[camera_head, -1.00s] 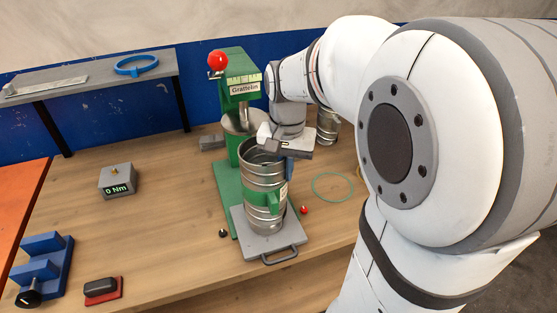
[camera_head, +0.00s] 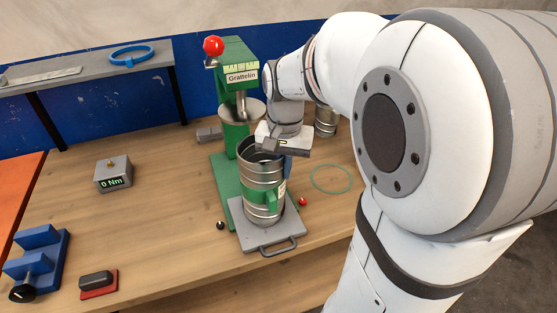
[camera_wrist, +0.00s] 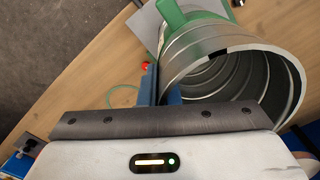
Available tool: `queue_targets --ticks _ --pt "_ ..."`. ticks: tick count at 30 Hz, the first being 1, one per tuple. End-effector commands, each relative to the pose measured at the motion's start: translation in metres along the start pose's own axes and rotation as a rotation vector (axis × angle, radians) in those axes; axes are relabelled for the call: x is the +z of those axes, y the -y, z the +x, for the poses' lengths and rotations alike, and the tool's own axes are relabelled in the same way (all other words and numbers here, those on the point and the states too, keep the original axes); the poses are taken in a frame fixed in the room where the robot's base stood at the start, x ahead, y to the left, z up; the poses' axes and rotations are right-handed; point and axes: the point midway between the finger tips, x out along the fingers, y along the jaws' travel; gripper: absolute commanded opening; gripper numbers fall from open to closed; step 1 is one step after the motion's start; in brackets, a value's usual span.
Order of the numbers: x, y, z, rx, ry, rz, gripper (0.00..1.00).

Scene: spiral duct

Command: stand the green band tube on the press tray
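The green band tube (camera_head: 262,183) is a ribbed silver spiral duct with a green band round it and a pale label. It stands upright, open end up, over the grey press tray (camera_head: 248,238); its lower end seems to meet the tray. My gripper (camera_head: 286,150) is at the right side of its rim. In the wrist view my gripper (camera_wrist: 161,88) has blue fingers on either side of the tube wall, close against it. The tube's open mouth (camera_wrist: 232,75) fills the right there. The inner finger is mostly hidden.
The green press (camera_head: 238,80) with its red ball knob (camera_head: 213,46) stands just behind the tube. A second silver duct (camera_head: 326,120) is behind my arm. A green ring (camera_head: 331,179) and red ball (camera_head: 302,201) lie to the right.

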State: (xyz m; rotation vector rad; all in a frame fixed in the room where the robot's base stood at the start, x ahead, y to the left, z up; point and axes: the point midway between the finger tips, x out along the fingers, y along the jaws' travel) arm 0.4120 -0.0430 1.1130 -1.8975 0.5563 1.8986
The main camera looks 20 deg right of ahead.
Motion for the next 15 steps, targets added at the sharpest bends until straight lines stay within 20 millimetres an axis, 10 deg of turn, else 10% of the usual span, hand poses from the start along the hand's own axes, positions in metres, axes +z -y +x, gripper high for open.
queue_targets --ticks 15 --pt "0.000 0.000 0.014 -0.001 -0.001 0.000 0.00"
